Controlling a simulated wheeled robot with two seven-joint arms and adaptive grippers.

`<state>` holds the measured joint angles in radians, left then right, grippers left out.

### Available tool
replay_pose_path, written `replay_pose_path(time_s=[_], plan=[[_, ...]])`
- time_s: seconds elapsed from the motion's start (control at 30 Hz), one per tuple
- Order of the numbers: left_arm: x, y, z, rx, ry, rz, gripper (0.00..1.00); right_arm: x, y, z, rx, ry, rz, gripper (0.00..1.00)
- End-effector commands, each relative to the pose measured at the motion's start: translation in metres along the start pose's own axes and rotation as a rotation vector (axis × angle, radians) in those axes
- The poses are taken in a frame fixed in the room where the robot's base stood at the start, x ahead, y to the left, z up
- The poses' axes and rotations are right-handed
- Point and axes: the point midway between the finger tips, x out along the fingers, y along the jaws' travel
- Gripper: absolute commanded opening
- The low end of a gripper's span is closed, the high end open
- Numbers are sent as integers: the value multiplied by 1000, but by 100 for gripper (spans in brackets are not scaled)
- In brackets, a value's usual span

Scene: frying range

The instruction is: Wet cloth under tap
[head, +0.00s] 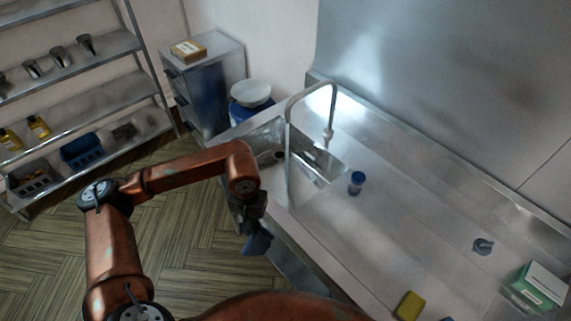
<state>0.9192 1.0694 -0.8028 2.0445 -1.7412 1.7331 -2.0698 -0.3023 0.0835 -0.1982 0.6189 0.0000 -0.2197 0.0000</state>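My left gripper (253,222) is in front of the steel counter's front edge, left of the tap's base. It appears shut on a blue cloth (257,243), which hangs below the fingers over the floor side. The tap (289,140) is a tall bent steel pipe; its spout end (328,133) points down over the sink (341,168). The cloth is apart from the tap and outside the sink. I cannot see any water running. My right gripper is not in view.
A yellow sponge (409,306), a small grey item (483,246) and a green-white box (541,284) are further right on the counter (400,230). Shelves (80,110) stand at the left. Mid-counter is clear.

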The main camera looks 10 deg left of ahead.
Motion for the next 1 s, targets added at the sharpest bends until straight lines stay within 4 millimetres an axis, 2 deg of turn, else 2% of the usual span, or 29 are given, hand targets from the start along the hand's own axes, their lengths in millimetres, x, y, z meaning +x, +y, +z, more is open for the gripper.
replay_pose_path(time_s=[0.4, 1.0], plan=[[1, 8, 32, 2, 0, -1, 0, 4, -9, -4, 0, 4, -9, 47], [0, 18, 74, 1, 0, 0, 0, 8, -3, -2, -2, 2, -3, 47]])
